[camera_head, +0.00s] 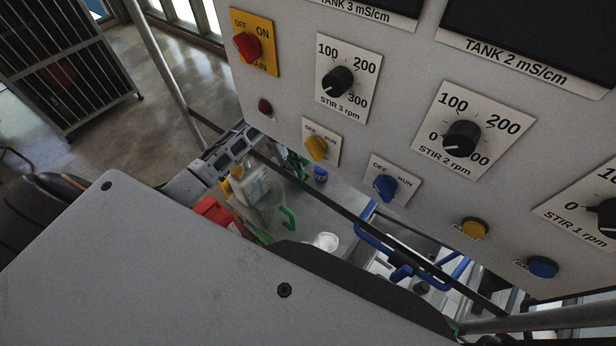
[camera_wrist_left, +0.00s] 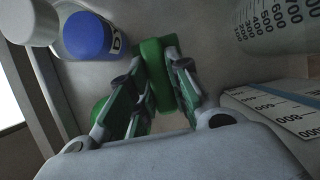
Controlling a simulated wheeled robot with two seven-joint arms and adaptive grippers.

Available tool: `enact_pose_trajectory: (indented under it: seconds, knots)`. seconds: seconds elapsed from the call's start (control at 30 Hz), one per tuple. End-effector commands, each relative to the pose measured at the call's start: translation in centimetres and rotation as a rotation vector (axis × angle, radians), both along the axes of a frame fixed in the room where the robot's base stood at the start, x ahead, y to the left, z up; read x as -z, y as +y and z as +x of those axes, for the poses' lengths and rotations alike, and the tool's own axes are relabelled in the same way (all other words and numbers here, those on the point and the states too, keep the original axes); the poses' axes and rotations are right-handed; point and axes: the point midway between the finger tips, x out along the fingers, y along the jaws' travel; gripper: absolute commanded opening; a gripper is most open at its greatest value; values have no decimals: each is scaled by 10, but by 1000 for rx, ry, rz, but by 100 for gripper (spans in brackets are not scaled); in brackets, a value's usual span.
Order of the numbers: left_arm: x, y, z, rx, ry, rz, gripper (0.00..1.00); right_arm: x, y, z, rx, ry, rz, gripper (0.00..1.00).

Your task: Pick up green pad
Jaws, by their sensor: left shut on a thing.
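My left gripper (camera_wrist_left: 155,78) has grey fingers with green inner faces. In the left wrist view it is shut on a green block-like pad (camera_wrist_left: 157,55), whose far end shows beyond the fingertips. In the head view my left arm comes in from the left, and the gripper (camera_head: 292,163) is mostly hidden under the control panel's edge. I cannot make out the held pad clearly there. My right gripper is not in view.
A blue-capped container (camera_wrist_left: 84,36) stands close by the fingers, beside a white cylinder (camera_wrist_left: 30,22). A graduated clear vessel (camera_wrist_left: 275,25) is at the upper right. The large control panel (camera_head: 400,110) overhangs the work area. A white bottle (camera_head: 250,185) and blue handles (camera_head: 400,271) are below it.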

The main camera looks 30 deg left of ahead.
Motion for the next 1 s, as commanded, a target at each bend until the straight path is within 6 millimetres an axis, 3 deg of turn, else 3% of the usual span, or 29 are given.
enact_pose_trajectory:
  seconds: [0.4,0.77,1.0]
  knots:
    - [0,90,18,-4,1,1,0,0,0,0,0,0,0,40]
    - [0,155,31,-3,0,0,0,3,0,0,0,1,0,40]
    - [2,195,39,-4,-1,1,0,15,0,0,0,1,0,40]
